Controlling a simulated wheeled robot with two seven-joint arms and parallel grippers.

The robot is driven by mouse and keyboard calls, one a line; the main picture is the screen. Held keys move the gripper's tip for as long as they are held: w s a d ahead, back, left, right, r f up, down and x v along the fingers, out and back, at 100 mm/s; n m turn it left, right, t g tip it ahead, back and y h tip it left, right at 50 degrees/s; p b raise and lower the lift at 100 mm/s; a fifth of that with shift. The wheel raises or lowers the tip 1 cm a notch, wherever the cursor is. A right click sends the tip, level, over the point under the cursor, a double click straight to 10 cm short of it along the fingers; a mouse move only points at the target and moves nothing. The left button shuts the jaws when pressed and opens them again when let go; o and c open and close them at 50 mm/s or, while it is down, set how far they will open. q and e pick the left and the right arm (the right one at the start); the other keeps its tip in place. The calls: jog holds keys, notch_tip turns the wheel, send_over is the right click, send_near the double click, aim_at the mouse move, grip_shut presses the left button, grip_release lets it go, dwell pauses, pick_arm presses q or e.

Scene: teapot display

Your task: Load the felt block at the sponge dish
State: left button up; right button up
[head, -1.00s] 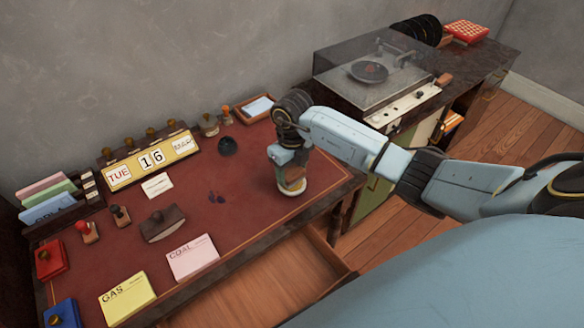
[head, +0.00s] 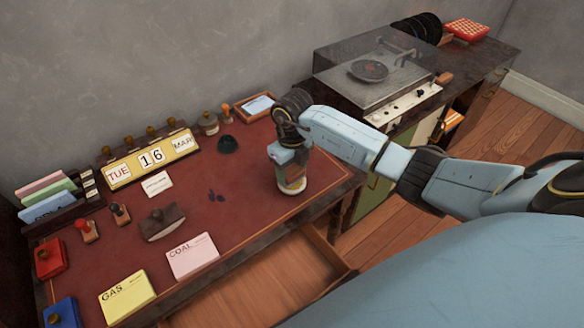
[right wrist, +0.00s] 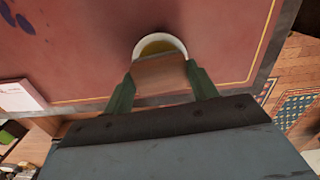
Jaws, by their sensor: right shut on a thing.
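My right gripper (right wrist: 160,88) is shut on the felt block (right wrist: 160,74), a wooden-looking block held between two green fingers. The block's underside is hidden. The sponge dish (head: 292,189), a pale round dish, stands on the red desk top near its right front end. The gripper is directly above the dish in the head view. In the right wrist view the dish's white rim (right wrist: 145,43) and yellowish inside show just beyond the block, which covers part of the dish. I cannot tell whether the block touches the sponge. My left gripper is not in view.
Dark ink spots (head: 216,196) mark the desk's middle. A rocker blotter (head: 162,222), a pink COAL card (head: 192,256) and a yellow GAS card (head: 127,298) lie to the left. A calendar (head: 152,160) stands behind. An open drawer (head: 275,290) juts out in front.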

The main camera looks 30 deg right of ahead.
aim_at(292, 171)
jog(key=shift+f, duration=0.4)
dwell(1.1)
notch_tip(292, 171, up, 7)
jog(key=p, duration=0.5)
jog(key=shift+r+p, duration=0.1)
jog(key=shift+p, duration=0.2)
dwell(0.6)
